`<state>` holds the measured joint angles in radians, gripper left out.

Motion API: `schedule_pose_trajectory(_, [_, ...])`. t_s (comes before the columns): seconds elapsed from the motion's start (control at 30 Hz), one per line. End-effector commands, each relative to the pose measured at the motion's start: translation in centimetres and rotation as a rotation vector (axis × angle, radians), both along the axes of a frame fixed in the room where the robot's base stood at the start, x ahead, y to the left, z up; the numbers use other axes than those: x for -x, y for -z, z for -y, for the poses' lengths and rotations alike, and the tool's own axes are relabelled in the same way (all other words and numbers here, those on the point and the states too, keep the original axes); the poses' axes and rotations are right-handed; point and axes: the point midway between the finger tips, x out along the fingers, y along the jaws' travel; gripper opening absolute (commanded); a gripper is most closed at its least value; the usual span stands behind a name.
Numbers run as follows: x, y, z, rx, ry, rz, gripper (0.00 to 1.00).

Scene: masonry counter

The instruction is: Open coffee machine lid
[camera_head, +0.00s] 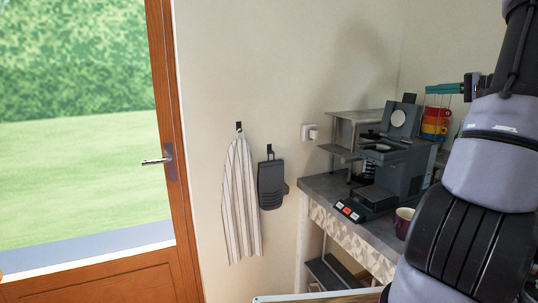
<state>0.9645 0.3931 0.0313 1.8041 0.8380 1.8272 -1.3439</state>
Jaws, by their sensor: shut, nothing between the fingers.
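The dark grey coffee machine (396,163) stands on the counter at the right. Its lid (403,118) is raised and stands upright at the rear, with a pale round disc on its inner face. The top opening below the lid is exposed. My arm hides part of the right side.
Stacked red and yellow cups (435,122) stand behind the machine, below my gripper. A dark cup (403,222) and a black scale-like device (350,210) are on the grey counter (325,187). A small shelf (341,151) stands left of the machine. A striped towel (240,200) hangs on the wall.

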Motion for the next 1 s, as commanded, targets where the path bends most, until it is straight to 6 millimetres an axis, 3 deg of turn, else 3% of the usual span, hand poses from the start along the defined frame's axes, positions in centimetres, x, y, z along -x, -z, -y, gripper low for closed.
schedule_pose_trajectory(0.03, [-0.1, -0.7, -3.6, 0.034, -0.049, -0.047, 0.0])
schedule_pose_trajectory(0.2, [2.6, -0.9, -15.9, 0.192, -0.185, -0.273, 0.0])
schedule_pose_trajectory(0.3, [5.6, -0.6, -21.5, 0.312, -0.228, -0.378, 0.0])
schedule_pose_trajectory(0.4, [9.1, -0.1, -25.9, 0.439, -0.244, -0.453, 0.0])
schedule_pose_trajectory(0.5, [12.8, 0.5, -29.1, 0.567, -0.234, -0.495, 0.0])
schedule_pose_trajectory(0.63, [17.4, 1.2, -31.7, 0.726, -0.195, -0.493, 0.0])
schedule_pose_trajectory(0.8, [21.8, 1.8, -33.1, 0.872, -0.121, -0.424, 0.0])
schedule_pose_trajectory(0.97, [23.8, 2.1, -33.4, 0.932, -0.072, -0.356, 0.0])
schedule_pose_trajectory(1.0, [24.0, 2.1, -33.4, 0.938, -0.065, -0.345, 0.12])
